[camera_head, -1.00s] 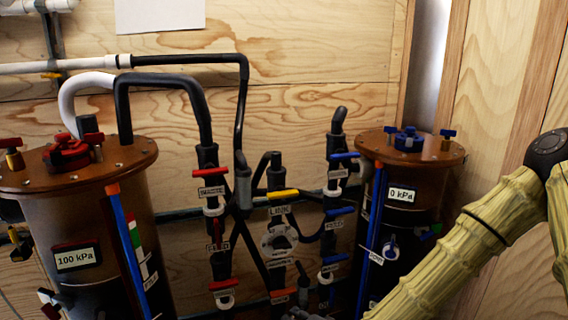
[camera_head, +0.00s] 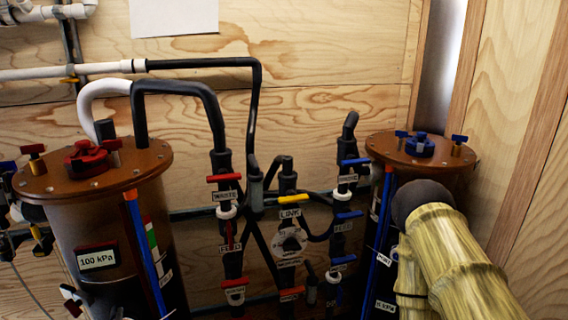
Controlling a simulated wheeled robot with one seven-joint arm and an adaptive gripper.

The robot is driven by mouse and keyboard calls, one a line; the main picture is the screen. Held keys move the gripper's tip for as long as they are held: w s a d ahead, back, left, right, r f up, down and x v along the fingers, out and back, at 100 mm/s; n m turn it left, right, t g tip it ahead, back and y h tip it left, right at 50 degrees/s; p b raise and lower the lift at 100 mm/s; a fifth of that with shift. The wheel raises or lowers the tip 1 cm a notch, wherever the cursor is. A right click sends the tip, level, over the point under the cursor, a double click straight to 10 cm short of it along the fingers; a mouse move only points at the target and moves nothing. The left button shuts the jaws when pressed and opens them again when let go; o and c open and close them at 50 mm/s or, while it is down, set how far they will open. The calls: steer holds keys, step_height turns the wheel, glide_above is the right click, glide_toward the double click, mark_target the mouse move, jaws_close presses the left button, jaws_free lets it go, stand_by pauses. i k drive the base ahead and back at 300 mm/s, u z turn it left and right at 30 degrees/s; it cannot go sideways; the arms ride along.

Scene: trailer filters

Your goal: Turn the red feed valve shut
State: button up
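The red feed valve (camera_head: 229,233) is the middle of the red-handled valves on the left pipe column. Its red handle looks upright, in line with the dark pipe, with a small, hard-to-read label on it. A red valve with a crosswise handle (camera_head: 224,178) is above it, and another crosswise red handle (camera_head: 235,283) is below. My arm reaches in from the lower right, well to the right of the feed valve, without covering it. My gripper is not in view.
A brown vessel reading 100 kPa (camera_head: 72,225) stands at left. A second vessel (camera_head: 420,155) stands at right, partly hidden by my arm. A yellow-handled valve (camera_head: 287,199) and blue-handled valves (camera_head: 349,214) sit between the feed valve and my arm.

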mark_target(229, 232)
steer(key=z, duration=1.35)
steer(key=k, duration=0.9)
steer(key=u, duration=1.35)
steer(key=i, duration=0.5)
